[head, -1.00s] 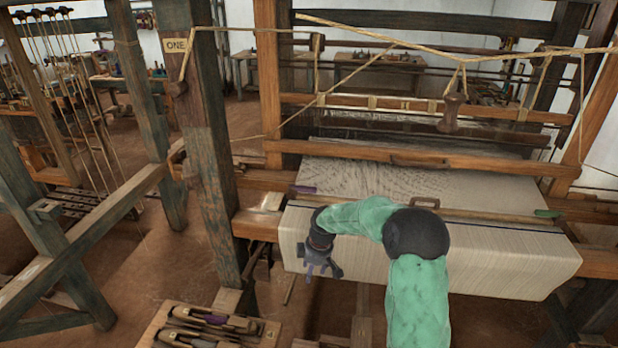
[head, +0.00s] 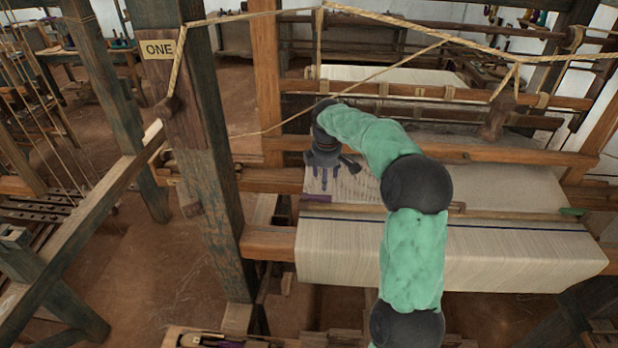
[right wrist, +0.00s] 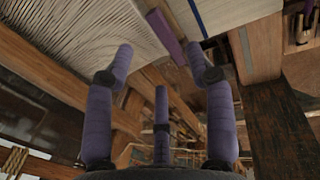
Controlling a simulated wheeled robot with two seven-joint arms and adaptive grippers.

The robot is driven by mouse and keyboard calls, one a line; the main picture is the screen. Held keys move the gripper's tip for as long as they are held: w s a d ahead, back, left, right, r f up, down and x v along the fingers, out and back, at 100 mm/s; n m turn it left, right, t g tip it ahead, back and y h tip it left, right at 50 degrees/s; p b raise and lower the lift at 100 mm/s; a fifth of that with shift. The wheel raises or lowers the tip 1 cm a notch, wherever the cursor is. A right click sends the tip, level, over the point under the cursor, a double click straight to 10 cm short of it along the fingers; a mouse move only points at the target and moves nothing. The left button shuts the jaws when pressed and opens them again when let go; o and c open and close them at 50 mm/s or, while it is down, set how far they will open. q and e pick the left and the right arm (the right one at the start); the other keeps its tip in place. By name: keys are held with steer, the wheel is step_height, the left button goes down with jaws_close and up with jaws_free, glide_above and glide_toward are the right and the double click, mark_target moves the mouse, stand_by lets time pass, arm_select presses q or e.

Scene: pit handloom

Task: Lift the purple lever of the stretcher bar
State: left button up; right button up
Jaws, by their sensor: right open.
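The purple lever (right wrist: 166,36) shows in the right wrist view as a short purple bar near the cloth's edge. It lies ahead of my right gripper (right wrist: 160,58), between the lines of its two outer fingers and nearer the right one. The gripper is open and empty. In the head view my right gripper (head: 325,174) hangs over the cloth's left edge, fingers down, just above the lever (head: 310,199), which is partly hidden. The wooden stretcher bar (head: 480,213) crosses the cloth (head: 440,258); a green piece (head: 573,211) shows at its right end. My left gripper is out of view.
A dark post (head: 205,170) labelled ONE stands left of the cloth. A wooden beam (head: 480,155) crosses behind the gripper, and ropes (head: 400,30) hang above. A tool tray (head: 215,340) shows at the bottom edge.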

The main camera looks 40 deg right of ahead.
mark_target(316, 198)
steer(key=f, duration=0.3)
steer(key=w+d+f, duration=0.1)
steer(key=f, duration=0.5)
steer(key=shift+w+d+b, duration=0.25)
steer(key=shift+b, duration=0.1)
steer(key=shift+w+f, duration=0.1)
steer(key=shift+f, duration=0.3)
jaws_close()
